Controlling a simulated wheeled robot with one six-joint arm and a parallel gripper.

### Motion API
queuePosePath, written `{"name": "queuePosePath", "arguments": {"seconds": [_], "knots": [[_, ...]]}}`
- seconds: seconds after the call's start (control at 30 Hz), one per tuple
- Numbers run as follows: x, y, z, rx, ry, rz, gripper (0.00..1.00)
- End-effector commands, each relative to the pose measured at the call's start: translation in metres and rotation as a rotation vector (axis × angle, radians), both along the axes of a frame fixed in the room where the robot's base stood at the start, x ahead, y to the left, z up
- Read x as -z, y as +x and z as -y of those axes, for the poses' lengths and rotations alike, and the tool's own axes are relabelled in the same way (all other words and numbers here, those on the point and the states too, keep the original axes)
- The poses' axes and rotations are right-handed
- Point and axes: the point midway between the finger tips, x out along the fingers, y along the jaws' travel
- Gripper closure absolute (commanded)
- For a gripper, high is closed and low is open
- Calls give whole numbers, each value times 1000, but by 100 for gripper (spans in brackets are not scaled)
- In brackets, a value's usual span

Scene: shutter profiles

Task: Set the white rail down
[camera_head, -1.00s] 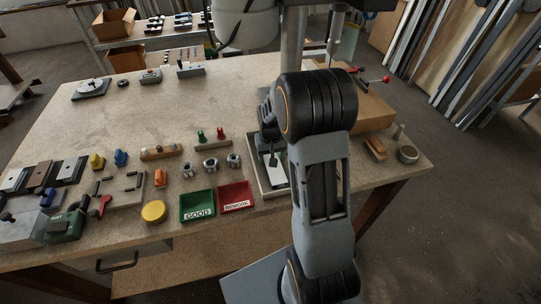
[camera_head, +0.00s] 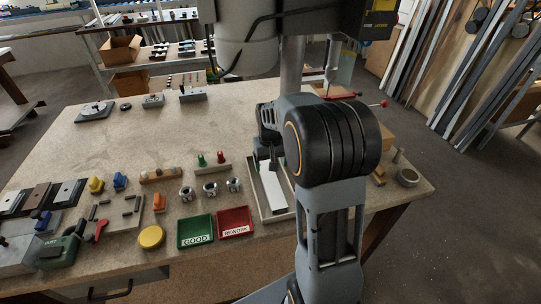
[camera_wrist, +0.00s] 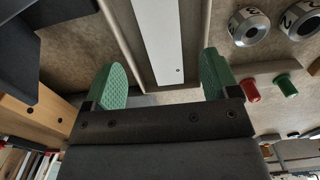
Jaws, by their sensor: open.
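The white rail (camera_head: 273,190) lies lengthwise in a shallow, light-rimmed tray (camera_head: 263,215) near the front edge of the workbench. In the wrist view the white rail (camera_wrist: 158,38) is a flat strip with a small dark hole near its near end. My gripper (camera_wrist: 165,82) is open, its two green ridged pads wide apart on either side of the rail's line. The pads do not touch the rail. In the head view my gripper (camera_head: 270,157) is over the far end of the tray, partly hidden by my arm.
Green GOOD (camera_head: 195,230) and red REWORK (camera_head: 234,221) bins stand left of the tray. Several metal cylinders (camera_head: 210,189) and a block with red and green knobs (camera_head: 211,163) are just beyond them. A wooden box (camera_wrist: 35,115) is left in the wrist view.

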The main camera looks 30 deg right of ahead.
Motion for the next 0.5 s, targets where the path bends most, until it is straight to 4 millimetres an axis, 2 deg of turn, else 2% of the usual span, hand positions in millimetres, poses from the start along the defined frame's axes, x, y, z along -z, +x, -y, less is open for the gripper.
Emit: {"name": "queuePosePath", "arguments": {"seconds": [0.1,0.33,0.43,0.5], "knots": [[-18,0,0,0,-1,3,19],[-41,-5,-5,-8,-3,15,19],[-56,-22,-20,-33,-11,53,19],[-67,-41,-34,-58,-18,94,19]]}}
